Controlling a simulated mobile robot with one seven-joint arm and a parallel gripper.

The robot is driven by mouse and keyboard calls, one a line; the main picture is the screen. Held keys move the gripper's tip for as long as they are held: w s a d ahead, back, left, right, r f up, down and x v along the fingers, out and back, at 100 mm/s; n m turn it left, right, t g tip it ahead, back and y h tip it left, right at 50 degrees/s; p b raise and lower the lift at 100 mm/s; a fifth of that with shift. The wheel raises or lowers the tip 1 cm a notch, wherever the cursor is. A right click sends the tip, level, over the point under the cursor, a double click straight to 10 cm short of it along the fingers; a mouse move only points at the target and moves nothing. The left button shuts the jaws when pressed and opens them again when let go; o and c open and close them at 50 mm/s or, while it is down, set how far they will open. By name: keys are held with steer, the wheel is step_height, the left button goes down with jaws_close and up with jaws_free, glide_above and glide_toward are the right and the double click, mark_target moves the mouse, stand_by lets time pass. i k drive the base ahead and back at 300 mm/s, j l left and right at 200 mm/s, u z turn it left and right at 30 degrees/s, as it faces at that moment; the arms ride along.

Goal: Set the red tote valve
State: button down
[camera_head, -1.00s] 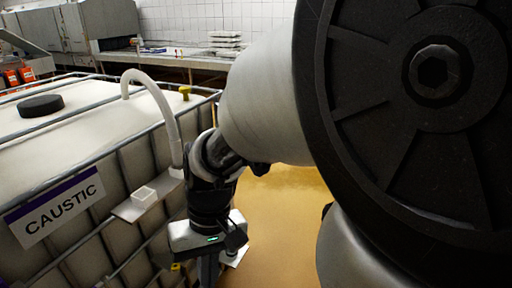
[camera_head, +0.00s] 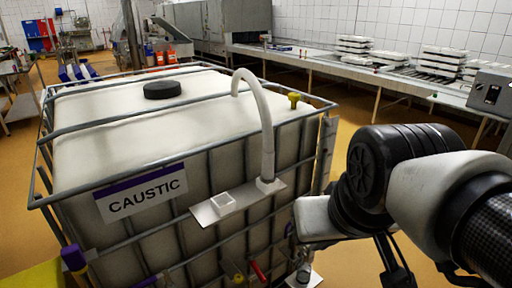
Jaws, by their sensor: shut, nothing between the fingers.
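A red valve handle (camera_head: 258,271) shows low on the front of the caged white tote (camera_head: 130,125), near the bottom edge of the picture. It is small and tilted. A yellow handle (camera_head: 238,278) is just left of it. My gripper (camera_head: 303,268) hangs below its pale hand body, to the right of the red handle and apart from it in the picture. It is shut and holds nothing. Its tips are small and hard to make out. The lower part of the valve is out of frame.
The tote has a CAUSTIC label (camera_head: 143,192), a black lid (camera_head: 162,90), a white hose (camera_head: 262,125) and a white shelf (camera_head: 236,205). A purple-topped post (camera_head: 73,258) stands at lower left. A long bench (camera_head: 370,72) with stacked moulds (camera_head: 439,60) runs behind. Open floor lies between.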

mark_target(251, 261)
steer(key=i+l, duration=0.65)
steer(key=l, duration=0.2)
